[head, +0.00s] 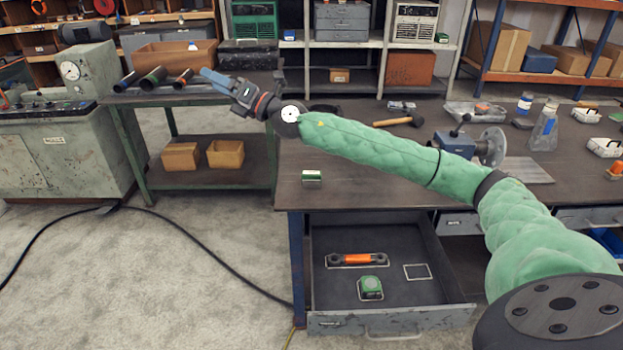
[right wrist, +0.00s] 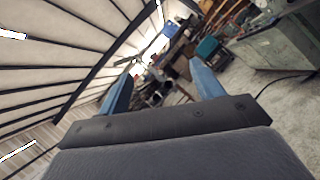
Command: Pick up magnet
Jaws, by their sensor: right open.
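No object is plainly recognisable as the magnet. A small green block with a pale face (head: 312,176) lies on the workbench near its front left edge and may be it. My right gripper (head: 217,80) is raised at the upper left, far from that block, its blue fingers pointing left. In the right wrist view the two fingers (right wrist: 162,70) stand wide apart with nothing between them. My left gripper is not in view.
An open drawer (head: 390,322) under the workbench (head: 345,191) holds an orange-and-black tool (head: 357,259), a green tape measure (head: 370,288) and an empty outlined square (head: 417,271). A hammer (head: 400,121) and vise (head: 455,143) are farther back. The bench around the green block is clear.

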